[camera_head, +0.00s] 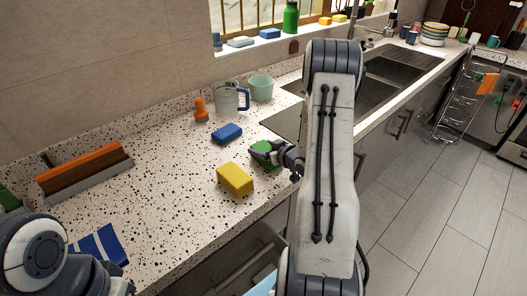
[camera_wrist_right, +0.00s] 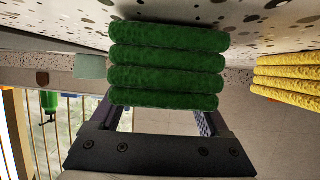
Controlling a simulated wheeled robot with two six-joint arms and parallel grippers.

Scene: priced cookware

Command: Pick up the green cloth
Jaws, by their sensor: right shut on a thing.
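The green cloth (camera_head: 265,147) is a thick folded stack on the speckled counter, mostly hidden by my right gripper in the head view. In the right wrist view the green cloth (camera_wrist_right: 166,66) shows as several stacked folds between the two fingers. My right gripper (camera_head: 262,154) is shut on it, and the cloth is at or very near the counter surface. I cannot tell whether it is clear of the counter. My left arm shows at the lower left of the head view, but its gripper is not in view.
A yellow folded cloth (camera_head: 235,179) and a blue one (camera_head: 227,133) lie close by. A measuring cup (camera_head: 230,98), a pale green bowl (camera_head: 261,88) and an orange-handled item (camera_head: 201,109) stand behind. An orange-and-grey brush-like tool (camera_head: 85,170) lies left. The counter's middle left is clear.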

